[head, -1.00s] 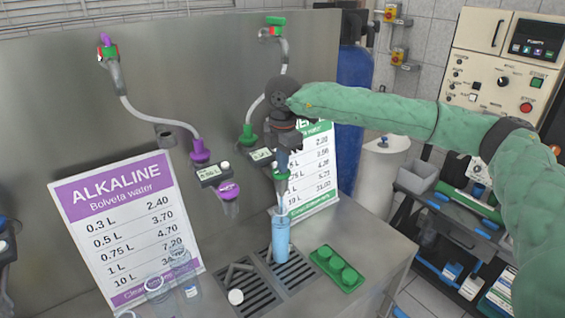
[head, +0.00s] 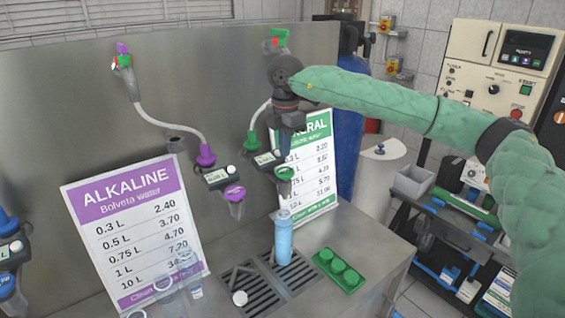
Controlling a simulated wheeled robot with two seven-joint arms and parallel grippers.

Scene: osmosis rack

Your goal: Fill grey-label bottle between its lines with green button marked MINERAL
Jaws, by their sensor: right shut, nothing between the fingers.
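A blue-tinted bottle (head: 284,243) stands upright on the drain grate, below the green MINERAL nozzle (head: 285,174). Its label and lines are too small to make out. No stream shows between nozzle and bottle. The MINERAL button box (head: 265,160) is left of the nozzle, partly covered by my right gripper (head: 287,150). The gripper is shut and empty, pointing down in front of the box. I cannot tell whether it touches the button. My left gripper is not in view.
Clear bottles (head: 187,272) stand at the lower left before the ALKALINE sign (head: 130,215). A green holder with round caps (head: 338,270) sits right of the bottle. The purple ALKALINE dispenser (head: 220,178) hangs at left.

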